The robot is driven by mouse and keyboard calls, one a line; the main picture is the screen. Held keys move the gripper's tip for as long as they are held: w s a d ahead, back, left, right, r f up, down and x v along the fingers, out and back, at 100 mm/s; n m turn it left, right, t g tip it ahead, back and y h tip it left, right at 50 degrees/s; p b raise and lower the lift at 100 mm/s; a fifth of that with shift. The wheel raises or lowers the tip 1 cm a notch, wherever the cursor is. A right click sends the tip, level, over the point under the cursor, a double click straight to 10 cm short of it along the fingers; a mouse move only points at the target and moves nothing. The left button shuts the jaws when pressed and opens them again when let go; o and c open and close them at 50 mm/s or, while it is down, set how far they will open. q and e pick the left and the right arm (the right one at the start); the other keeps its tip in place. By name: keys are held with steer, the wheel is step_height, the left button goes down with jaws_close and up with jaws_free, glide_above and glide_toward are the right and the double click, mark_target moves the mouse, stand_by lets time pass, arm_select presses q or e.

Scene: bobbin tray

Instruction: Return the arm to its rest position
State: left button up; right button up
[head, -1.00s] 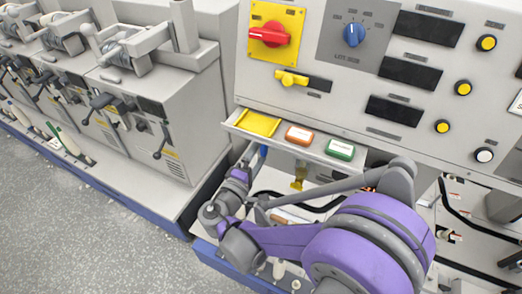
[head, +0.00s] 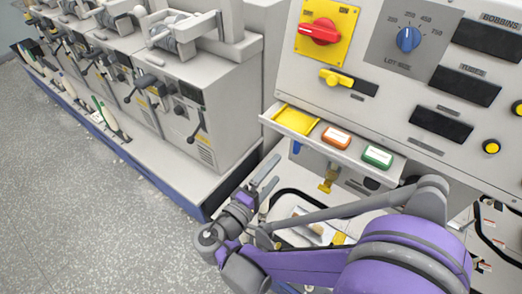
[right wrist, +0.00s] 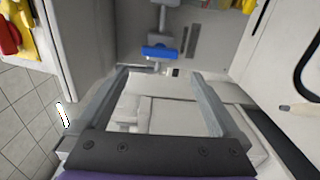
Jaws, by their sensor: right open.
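My right arm (head: 320,262), purple and grey, reaches in from the lower right of the head view. Its gripper (head: 274,170) is open, with two grey fingers apart and nothing visible between them. It is below and left of the small shelf, apart from it in the picture. In the right wrist view, the open gripper (right wrist: 160,74) has a clear gap between its fingers, with a blue part on a grey fitting beyond. My left gripper is not in view.
A control panel (head: 395,70) with a red switch (head: 320,31) and blue dial (head: 408,39) stands at right. Grey machines (head: 185,110) line the left; floor (head: 90,210) is clear.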

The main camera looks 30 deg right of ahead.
steer(key=s+d+f+m+g+y+p, duration=0.1)
steer(key=s+d+f+g+y+p, duration=0.4)
steer(key=y, duration=0.3)
steer(key=s+a+r+m+t+y+p, duration=0.2)
steer(key=s+a+r+m+y+p, duration=0.2)
steer(key=a+y, duration=0.4)
steer(key=shift+s+a+r+m, duration=0.15)
steer(key=shift+s+a+m, duration=0.25)
steer(key=shift+a, duration=0.5)
steer(key=shift+s, duration=0.15)
stand_by(2.8)
